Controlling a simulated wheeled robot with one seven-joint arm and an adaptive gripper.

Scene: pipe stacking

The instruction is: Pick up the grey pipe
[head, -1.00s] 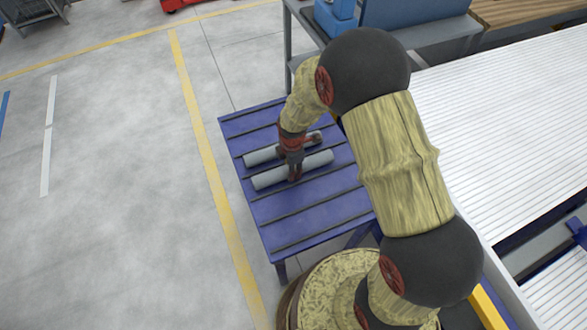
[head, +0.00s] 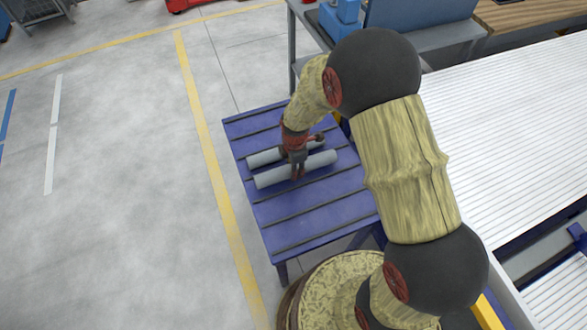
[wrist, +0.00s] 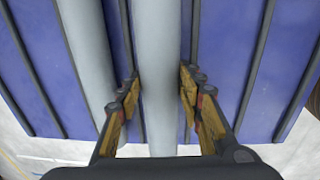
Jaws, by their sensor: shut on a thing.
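Two grey pipes lie side by side on a blue slatted table (head: 310,222). My gripper (head: 298,170) reaches down onto the nearer grey pipe (head: 270,178), around its middle. In the wrist view this pipe (wrist: 158,50) runs lengthwise between the two fingers of my gripper (wrist: 159,82), which are shut on its sides. The farther grey pipe (head: 262,158) is partly hidden by my gripper in the head view. It shows left of the fingers in the wrist view (wrist: 88,45). I cannot tell any clear gap between the held pipe and the table.
Dark strips run across the table between the blue slats. A white ribbed surface (head: 510,130) lies to the right. A grey bench (head: 430,42) with blue boxes stands behind the table. The floor (head: 110,200) on the left is clear, with a yellow line (head: 205,140).

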